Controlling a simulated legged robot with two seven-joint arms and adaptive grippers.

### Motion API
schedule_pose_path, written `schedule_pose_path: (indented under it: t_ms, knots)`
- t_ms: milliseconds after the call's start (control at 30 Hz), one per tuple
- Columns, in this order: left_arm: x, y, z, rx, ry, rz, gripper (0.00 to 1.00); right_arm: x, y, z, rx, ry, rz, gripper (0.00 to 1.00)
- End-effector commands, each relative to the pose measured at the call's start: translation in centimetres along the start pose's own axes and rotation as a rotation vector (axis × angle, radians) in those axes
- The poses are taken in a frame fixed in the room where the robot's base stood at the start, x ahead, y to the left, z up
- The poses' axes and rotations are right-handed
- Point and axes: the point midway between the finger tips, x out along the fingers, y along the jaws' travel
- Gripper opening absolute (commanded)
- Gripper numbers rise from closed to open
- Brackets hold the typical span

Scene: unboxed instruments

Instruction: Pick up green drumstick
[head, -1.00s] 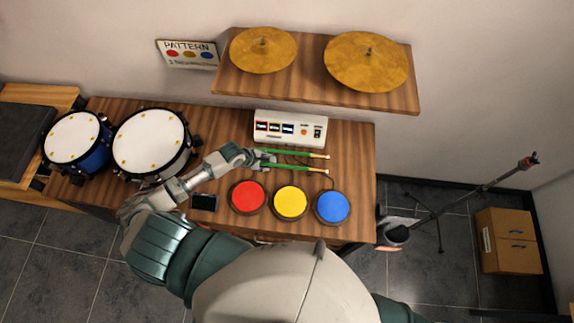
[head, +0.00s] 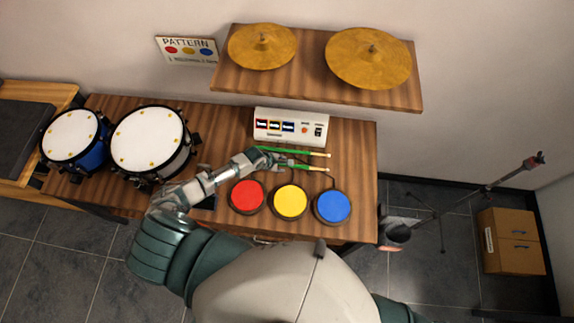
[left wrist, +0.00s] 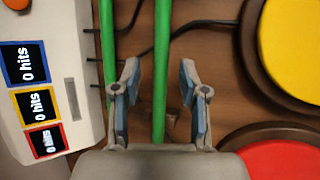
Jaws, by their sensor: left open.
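Two green drumsticks with pale tips lie side by side on the wooden table, below the white control box. The upper drumstick (head: 300,152) is nearer the box; the lower drumstick (head: 312,167) is nearer the pads. My left gripper (head: 276,162) is over their left ends. In the left wrist view my left gripper (left wrist: 160,75) is open, with the lower drumstick (left wrist: 161,45) running between its two fingers. The upper drumstick (left wrist: 108,50) lies outside the fingers, beside the box. I cannot tell whether any finger touches a stick. My right gripper is not in view.
The control box (head: 290,127) stands behind the sticks. Red (head: 247,195), yellow (head: 290,201) and blue (head: 331,206) pads sit in front, close to the gripper. Cables run on the table. Two drums stand left; a shelf (head: 310,84) with cymbals is behind.

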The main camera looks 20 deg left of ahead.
Motion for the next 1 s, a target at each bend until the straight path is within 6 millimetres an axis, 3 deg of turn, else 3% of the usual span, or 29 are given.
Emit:
schedule_pose_path:
  t_ms: [67, 100, 267, 733, 1000]
  knots:
    - [-0.1, 0.0, 0.0, 0.000, 0.000, 0.000, 0.43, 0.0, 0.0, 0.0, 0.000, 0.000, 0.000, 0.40]
    - [-0.1, 0.0, 0.0, 0.000, 0.000, 0.000, 0.38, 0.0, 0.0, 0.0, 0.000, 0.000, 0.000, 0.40]
    - [0.0, 0.0, 0.0, 0.000, 0.000, -0.001, 0.00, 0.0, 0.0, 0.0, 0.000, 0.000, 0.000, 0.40]
    - [-0.4, 0.1, 0.1, -0.001, 0.000, -0.001, 0.00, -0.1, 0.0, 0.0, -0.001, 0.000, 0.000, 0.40]
    - [-3.2, 1.4, 1.3, 0.000, -0.001, 0.001, 0.00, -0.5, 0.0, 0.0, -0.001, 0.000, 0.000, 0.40]
